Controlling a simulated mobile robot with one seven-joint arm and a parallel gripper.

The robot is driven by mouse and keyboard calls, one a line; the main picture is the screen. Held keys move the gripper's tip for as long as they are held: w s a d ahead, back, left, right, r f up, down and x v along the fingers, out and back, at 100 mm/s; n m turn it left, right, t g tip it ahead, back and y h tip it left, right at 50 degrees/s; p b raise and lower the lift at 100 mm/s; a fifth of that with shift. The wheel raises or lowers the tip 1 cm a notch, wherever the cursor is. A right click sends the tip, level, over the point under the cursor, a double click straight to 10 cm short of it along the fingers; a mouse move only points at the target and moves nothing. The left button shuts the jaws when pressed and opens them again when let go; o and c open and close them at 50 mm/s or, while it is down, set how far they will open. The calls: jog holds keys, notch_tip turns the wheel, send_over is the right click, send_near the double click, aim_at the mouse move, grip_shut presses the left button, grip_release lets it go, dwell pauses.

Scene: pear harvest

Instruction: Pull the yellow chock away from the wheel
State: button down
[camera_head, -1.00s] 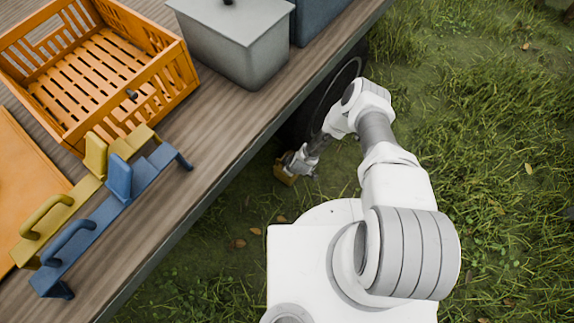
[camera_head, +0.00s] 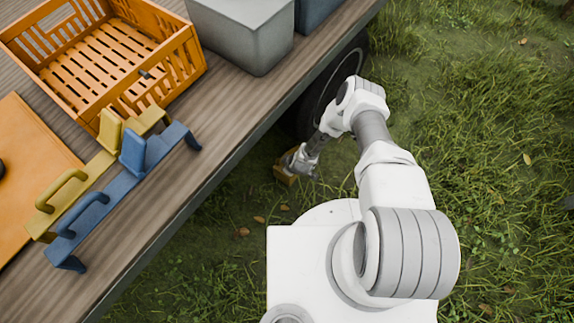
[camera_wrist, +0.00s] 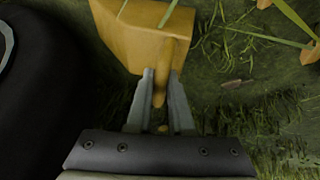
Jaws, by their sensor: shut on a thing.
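The yellow chock (camera_wrist: 125,30) is at the top of the wrist view, on the ground. My gripper (camera_wrist: 160,78) is shut on its upright yellow handle (camera_wrist: 159,97), with one finger on each side. In the head view the chock (camera_head: 284,174) shows small beside the wagon's edge, partly covered by my gripper (camera_head: 294,162). The black wheel (camera_wrist: 40,90) fills the left of the wrist view, beside the chock. In the head view the wheel (camera_head: 312,110) is partly hidden under the wagon bed and behind my arm. I cannot tell whether the chock touches the wheel.
The wooden wagon bed (camera_head: 225,115) overhangs close to my arm. It carries an orange crate (camera_head: 190,65), a grey bin (camera_head: 250,35) and a yellow and a blue bracket-like tool (camera_head: 120,195). Grass (camera_head: 480,120) lies open to the right.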

dwell(0.3)
jog(key=c, duration=0.7)
grip_release()
